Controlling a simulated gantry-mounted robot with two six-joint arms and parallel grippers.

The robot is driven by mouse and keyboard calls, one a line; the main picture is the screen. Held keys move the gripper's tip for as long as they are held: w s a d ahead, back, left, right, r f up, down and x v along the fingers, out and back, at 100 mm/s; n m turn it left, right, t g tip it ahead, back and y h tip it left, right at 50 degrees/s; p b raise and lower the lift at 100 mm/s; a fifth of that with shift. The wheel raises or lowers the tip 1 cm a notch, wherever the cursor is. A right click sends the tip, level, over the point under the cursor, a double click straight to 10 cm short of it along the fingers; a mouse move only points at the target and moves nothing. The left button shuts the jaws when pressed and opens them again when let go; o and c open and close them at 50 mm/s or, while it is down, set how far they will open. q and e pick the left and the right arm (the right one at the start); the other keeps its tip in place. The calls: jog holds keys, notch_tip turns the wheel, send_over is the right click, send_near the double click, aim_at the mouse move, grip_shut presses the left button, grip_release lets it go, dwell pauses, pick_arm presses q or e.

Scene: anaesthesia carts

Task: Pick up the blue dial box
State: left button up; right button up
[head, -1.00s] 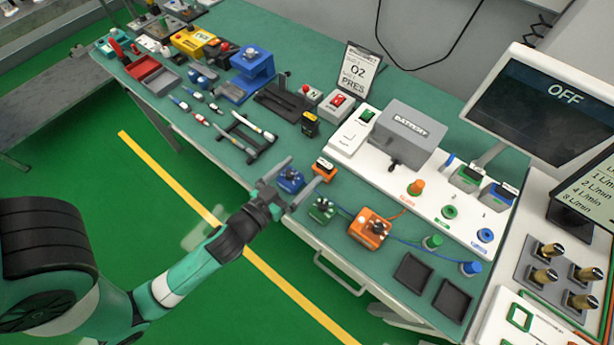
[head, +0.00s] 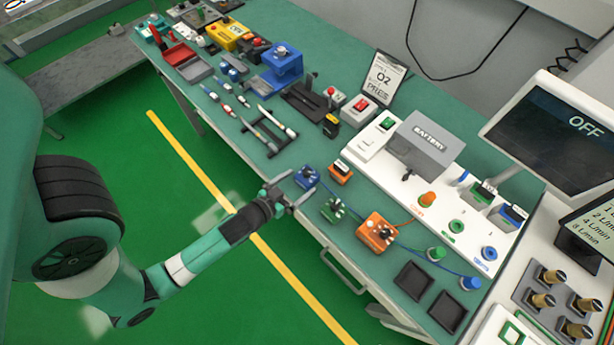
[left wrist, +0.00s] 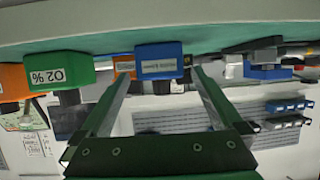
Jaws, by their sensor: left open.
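The small blue dial box (head: 307,177) with a dial on top stands near the front edge of the green table. My left gripper (head: 300,184) is open beside it on the table-edge side, its fingers pointing towards the box. In the left wrist view, which is upside down, the blue box (left wrist: 158,61) with a white label shows ahead, in the gap between the open fingertips (left wrist: 161,76). Nothing is held. I cannot tell whether a finger touches the box. My right gripper is not in view.
An orange box (head: 340,172) stands close on the right of the blue one. A green dial box (head: 333,210) and a larger orange dial box (head: 376,232) stand nearer the front right. A dark rack (head: 269,133) lies behind left. The floor before the table is clear.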

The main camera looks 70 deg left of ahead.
aim_at(307, 177)
pick_arm(q)
jog(key=x, duration=0.5)
jog(key=shift+r, duration=0.2)
grip_shut()
